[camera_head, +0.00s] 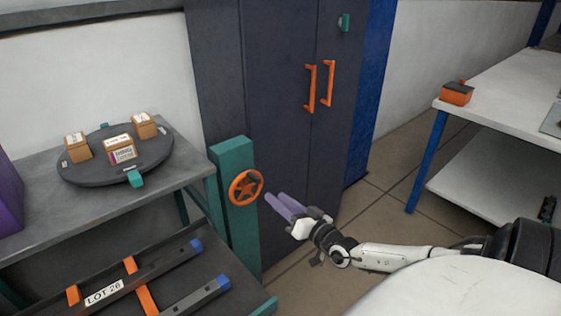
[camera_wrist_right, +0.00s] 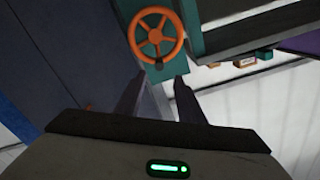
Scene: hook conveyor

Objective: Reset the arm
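My right arm reaches in from the lower right in the head view. Its gripper (camera_head: 275,199), with two light purple fingers, points at the orange handwheel (camera_head: 246,187) on a teal post (camera_head: 233,226). The fingers are apart with nothing between them. In the right wrist view the gripper (camera_wrist_right: 160,80) also shows two separated fingers, and the orange handwheel (camera_wrist_right: 156,34) lies beyond their tips. The gripper appears clear of the wheel. My left gripper is not in view.
A dark cabinet (camera_head: 280,80) with orange handles stands behind. At left, a grey table (camera_head: 30,225) bears a round turntable (camera_head: 85,175) with small boxes. Below is a rack marked LOT 26 (camera_head: 103,293). A white table (camera_head: 500,100) with an orange box (camera_head: 456,95) stands right.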

